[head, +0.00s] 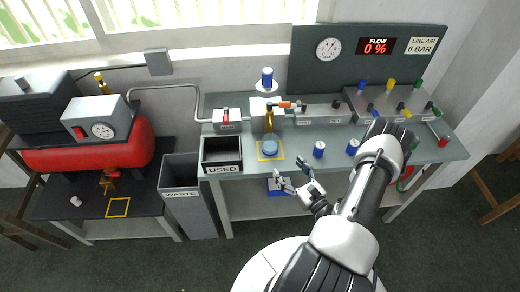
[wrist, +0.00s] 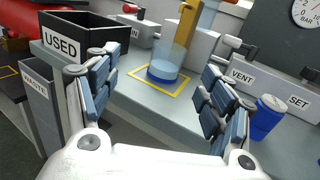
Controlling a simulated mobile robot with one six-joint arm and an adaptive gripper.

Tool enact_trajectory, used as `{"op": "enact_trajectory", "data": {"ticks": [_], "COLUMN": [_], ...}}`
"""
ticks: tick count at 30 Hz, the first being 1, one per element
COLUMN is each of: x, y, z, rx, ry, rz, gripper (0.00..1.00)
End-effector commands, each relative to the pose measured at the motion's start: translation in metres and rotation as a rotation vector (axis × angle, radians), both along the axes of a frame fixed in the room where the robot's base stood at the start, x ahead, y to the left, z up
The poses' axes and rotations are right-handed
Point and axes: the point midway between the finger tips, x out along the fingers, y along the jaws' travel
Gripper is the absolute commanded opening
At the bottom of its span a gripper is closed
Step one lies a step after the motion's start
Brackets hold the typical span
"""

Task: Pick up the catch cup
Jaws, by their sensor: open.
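The catch cup (head: 269,149) is a translucent blue cup with a darker blue base. It stands upright inside a yellow square on the grey bench, below a brass part. It also shows in the wrist view (wrist: 166,64), upper middle, beyond the fingertips and between them. My gripper (head: 291,172) is at the bench's front edge, to the right of and nearer than the cup. In the wrist view my gripper (wrist: 155,82) is open, with nothing between its blue-padded fingers and clear of the cup.
The black USED bin (head: 221,155) stands left of the cup. Blue-and-white cylinders (head: 319,150) stand to its right. Labelled blocks and valves line the bench behind. The WASTE bin (head: 181,192) stands on the floor at left. Bench surface (head: 290,142) right of the cup is partly clear.

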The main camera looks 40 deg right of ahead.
Motion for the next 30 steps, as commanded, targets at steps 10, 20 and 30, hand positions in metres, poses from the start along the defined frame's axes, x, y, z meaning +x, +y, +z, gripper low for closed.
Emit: {"op": "enact_trajectory", "data": {"ticks": [10,20,30], "x": [0.025,0.092,0.115], "y": [-0.012,-0.023,-0.029], "z": [-0.017,-0.016,-0.014], "rx": [0.015,0.017,0.018], "ry": [0.010,0.010,0.011], "rz": [-0.065,-0.066,-0.069], "gripper": [0.74,0.74,0.74]}}
